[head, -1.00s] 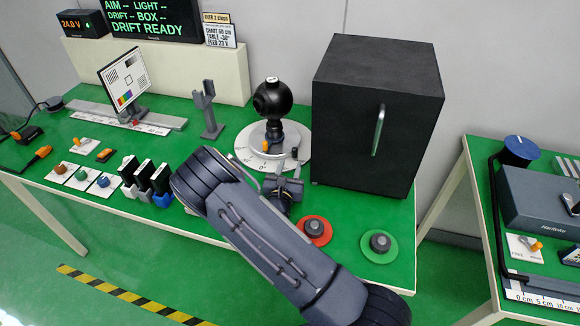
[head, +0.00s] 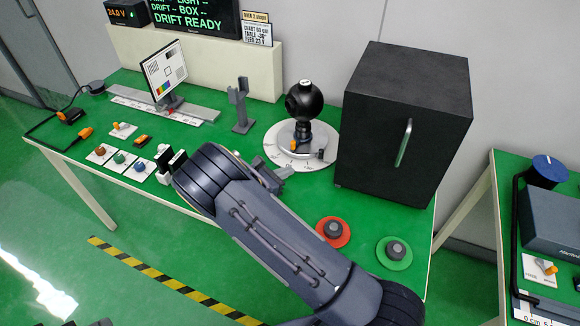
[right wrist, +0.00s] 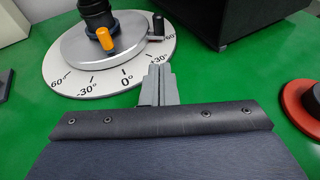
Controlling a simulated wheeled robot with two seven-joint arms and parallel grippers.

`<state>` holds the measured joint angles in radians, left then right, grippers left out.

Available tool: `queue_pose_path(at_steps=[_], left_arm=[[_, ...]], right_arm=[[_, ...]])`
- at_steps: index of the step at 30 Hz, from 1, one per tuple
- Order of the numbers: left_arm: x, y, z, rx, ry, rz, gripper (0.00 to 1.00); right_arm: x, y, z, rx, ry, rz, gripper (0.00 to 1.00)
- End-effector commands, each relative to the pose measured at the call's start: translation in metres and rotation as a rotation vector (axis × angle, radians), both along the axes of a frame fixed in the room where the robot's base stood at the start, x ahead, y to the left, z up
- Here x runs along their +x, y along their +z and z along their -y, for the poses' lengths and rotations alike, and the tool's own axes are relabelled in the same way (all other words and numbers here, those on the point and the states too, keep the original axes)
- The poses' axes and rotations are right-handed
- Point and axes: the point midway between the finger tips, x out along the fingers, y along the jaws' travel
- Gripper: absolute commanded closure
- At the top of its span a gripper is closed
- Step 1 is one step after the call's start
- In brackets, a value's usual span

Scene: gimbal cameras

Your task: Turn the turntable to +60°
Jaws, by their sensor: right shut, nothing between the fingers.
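The turntable (head: 285,153) is a white dial with degree marks and a silver disc on it, carrying a black ball-shaped camera (head: 304,99) on a post. In the right wrist view, the dial (right wrist: 60,68) shows marks around 0°. An orange knob (right wrist: 106,39) stands on the near side of the disc and a black upright peg (right wrist: 158,24) at its right rim, near the 60° mark on the right. My left gripper is not in view.
A black box (head: 405,125) with a handle stands right of the turntable. A grey forked post (head: 241,105) and a test chart (head: 165,70) stand to the left.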

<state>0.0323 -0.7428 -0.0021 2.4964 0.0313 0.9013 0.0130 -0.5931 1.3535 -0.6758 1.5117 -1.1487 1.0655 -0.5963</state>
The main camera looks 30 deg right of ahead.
Motion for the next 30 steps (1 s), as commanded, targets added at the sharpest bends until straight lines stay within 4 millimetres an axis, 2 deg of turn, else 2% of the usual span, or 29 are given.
queue_pose_path(at_steps=[6,10,15,21,30], left_arm=[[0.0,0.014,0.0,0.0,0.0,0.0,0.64],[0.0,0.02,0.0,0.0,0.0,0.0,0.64],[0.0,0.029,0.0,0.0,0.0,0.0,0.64],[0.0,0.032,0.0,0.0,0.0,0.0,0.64],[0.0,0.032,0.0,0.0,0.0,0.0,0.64]], right_arm=[[0.011,-0.012,0.046,-0.003,-0.004,-0.001,1.0],[0.017,-0.02,0.071,-0.004,-0.003,-0.001,1.0],[0.024,-0.02,0.095,-0.002,-0.001,0.0,1.0],[0.027,-0.021,0.108,-0.003,0.0,0.002,1.0],[0.028,-0.022,0.109,-0.003,0.0,0.002,1.0]])
